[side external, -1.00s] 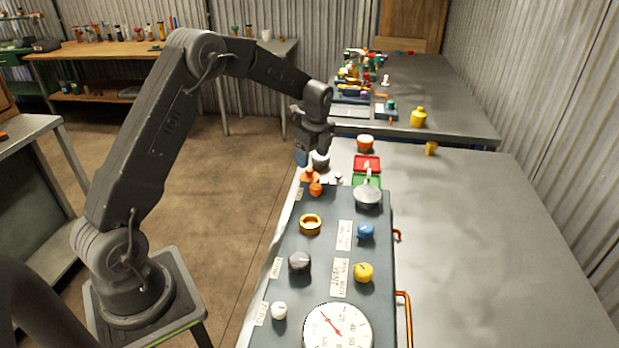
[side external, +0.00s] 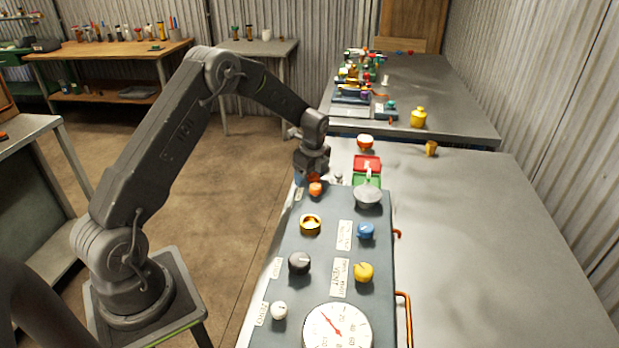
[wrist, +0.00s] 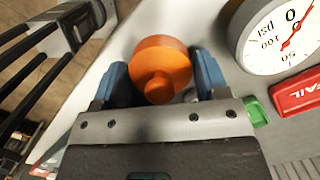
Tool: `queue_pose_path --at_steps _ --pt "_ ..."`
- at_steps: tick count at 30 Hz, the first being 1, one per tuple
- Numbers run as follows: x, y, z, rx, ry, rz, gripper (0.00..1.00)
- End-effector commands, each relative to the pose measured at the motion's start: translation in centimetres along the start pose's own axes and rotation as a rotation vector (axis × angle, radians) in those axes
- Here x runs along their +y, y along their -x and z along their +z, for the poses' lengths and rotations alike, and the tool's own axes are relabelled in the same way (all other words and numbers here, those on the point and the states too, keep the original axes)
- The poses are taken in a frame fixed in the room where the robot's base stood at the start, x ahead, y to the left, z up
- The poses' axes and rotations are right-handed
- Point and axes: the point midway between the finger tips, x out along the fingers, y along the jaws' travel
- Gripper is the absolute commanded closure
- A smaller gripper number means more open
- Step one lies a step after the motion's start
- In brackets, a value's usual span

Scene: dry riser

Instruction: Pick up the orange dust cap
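The orange dust cap (wrist: 160,68) shows in the wrist view as a wide round disc with a smaller round knob. It lies between the two blue fingers of my gripper (wrist: 161,78), one on each side. The fingers are spread about as wide as the cap, and I cannot tell whether they touch it. In the side external view my gripper (side external: 307,180) is low at the far end of the grey panel, and mostly hides the cap's spot. An orange knob-like part (side external: 315,189) shows just in front of the fingers.
The grey panel (side external: 335,290) carries several knobs, a brass ring (side external: 311,224) and a white gauge (side external: 338,330).

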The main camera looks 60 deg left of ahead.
Motion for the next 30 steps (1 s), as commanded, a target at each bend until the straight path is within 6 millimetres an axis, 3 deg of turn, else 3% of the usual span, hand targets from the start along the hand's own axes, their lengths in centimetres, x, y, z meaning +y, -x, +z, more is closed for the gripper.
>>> queue_pose_path --at_steps 9,20,28,30 --pt "0.0 0.1 0.0 0.000 0.000 0.000 0.63" --pt "0.0 0.7 0.1 -0.001 0.000 -0.001 0.63" --pt "-0.1 4.5 0.6 -0.003 0.001 -0.004 0.63" --pt "1.0 5.0 2.1 -0.003 0.006 -0.001 0.63"
